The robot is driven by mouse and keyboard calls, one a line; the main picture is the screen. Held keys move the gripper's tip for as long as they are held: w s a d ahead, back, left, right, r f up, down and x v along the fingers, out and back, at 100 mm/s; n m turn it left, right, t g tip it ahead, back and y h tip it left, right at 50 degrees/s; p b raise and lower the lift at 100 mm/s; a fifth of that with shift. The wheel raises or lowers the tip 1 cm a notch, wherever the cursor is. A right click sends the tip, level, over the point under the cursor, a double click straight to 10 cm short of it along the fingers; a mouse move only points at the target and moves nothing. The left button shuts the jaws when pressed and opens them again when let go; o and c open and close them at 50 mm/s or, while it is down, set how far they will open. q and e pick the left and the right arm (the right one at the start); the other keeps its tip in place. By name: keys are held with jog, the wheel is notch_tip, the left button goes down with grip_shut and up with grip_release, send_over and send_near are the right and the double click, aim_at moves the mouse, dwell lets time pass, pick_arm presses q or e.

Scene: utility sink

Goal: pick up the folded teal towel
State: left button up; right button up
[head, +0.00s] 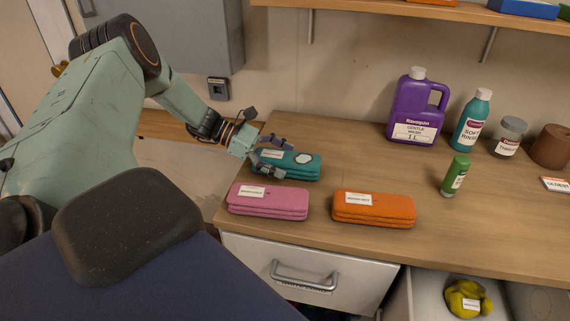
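The folded teal towel (301,170) lies on the left end of the wooden counter, at the back of a group of folded towels. It has a white label and a pale round patch on top. My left gripper (268,154) reaches in from the left at the towel's left end. Its fingers look spread, one at the back edge and one over the front left part. I cannot tell whether they touch the towel. My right gripper is not in view.
A pink folded towel (268,202) lies just in front of the teal one, and an orange folded towel (374,209) lies to the right. A green bottle (455,176), purple jug (417,107) and teal bottle (472,121) stand further right. A shelf (420,11) hangs above.

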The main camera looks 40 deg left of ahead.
aim_at(284, 156)
pick_arm(q)
jog(key=shift+d, duration=0.1)
jog(key=shift+c, duration=0.7)
jog(key=shift+w+f, duration=0.15)
jog(key=shift+w, duration=0.15)
jog(key=c, duration=0.3)
jog(key=shift+s, duration=0.1)
jog(key=c, duration=0.3)
jog(key=shift+s, duration=0.1)
jog(key=c, duration=0.3)
jog(key=shift+c, duration=1.3)
jog(key=shift+w, duration=0.2)
notch_tip(284, 156, up, 10)
jog(key=p, duration=0.4)
jog(key=shift+s, duration=0.15)
